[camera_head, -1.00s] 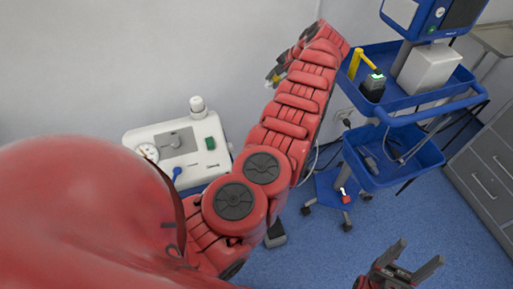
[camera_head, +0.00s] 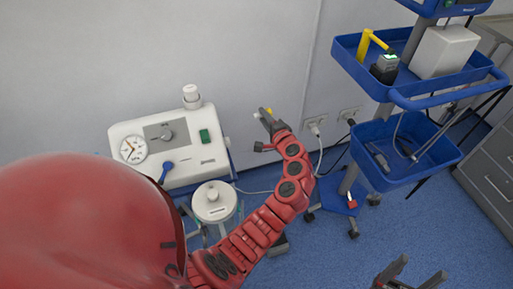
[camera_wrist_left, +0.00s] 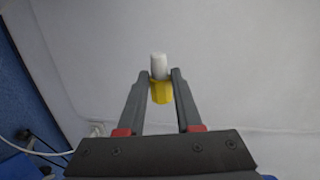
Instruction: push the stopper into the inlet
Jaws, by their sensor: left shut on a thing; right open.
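My left gripper (camera_head: 264,116) is shut on a small stopper with a yellow body and a white end. In the left wrist view the stopper's yellow part (camera_wrist_left: 161,92) sits between the fingertips and its white end points away from the gripper. I cannot tell which opening is the inlet. My right gripper (camera_head: 411,271) is open and empty at the lower right.
A blue trolley (camera_head: 345,60) with a lower blue bin (camera_head: 440,160) stands right of the left gripper. Wall sockets (camera_head: 316,123) with cables are just beside it. A grey cabinet (camera_head: 490,170) is at far right. Blue floor (camera_head: 350,260) is open at lower right.

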